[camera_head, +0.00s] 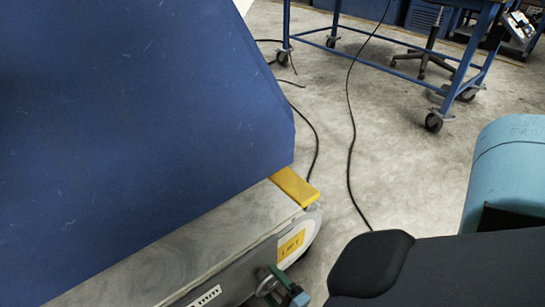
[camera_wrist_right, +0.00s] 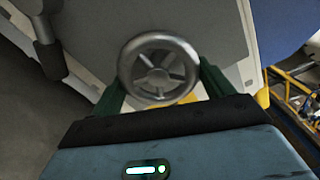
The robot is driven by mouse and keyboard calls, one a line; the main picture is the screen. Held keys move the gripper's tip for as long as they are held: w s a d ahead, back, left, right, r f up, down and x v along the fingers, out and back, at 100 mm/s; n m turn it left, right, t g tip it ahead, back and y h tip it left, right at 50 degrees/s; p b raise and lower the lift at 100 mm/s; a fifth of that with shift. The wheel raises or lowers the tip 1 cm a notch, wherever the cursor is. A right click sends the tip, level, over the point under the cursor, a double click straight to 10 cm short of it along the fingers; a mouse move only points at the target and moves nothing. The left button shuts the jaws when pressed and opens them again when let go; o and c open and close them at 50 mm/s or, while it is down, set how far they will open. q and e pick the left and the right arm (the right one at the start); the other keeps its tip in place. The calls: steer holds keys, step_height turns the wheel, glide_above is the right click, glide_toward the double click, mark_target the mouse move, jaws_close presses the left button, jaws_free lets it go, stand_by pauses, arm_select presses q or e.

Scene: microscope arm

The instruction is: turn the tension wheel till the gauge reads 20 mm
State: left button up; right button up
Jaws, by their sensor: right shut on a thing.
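The tension wheel (camera_wrist_right: 146,87) is a round silver wheel with several spokes, seen face-on in the right wrist view. My right gripper (camera_wrist_right: 160,80) has its green fingers on either side of the rim and is shut on it. In the head view, a green finger of my right gripper (camera_head: 286,284) and a small grey part of the wheel (camera_head: 266,286) show at the bottom edge. A white plate marked "mm" (camera_head: 205,297) is cut off by the bottom edge, and no gauge reading can be made out. My left gripper is not in view.
A large blue panel (camera_head: 130,110) fills the left of the head view above a grey metal machine body (camera_head: 190,255). A yellow block (camera_head: 293,187) and a yellow "LIFT" label (camera_head: 291,244) are at its end. Cables (camera_head: 350,150) lie on the floor near a blue wheeled table (camera_head: 390,52).

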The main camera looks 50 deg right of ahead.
steer(key=shift+m, duration=0.3)
steer(key=o, duration=0.9)
steer(key=shift+o, duration=0.2)
steer(key=p+v, duration=0.2)
steer(key=v, duration=0.6)
steer(key=shift+a, duration=0.1)
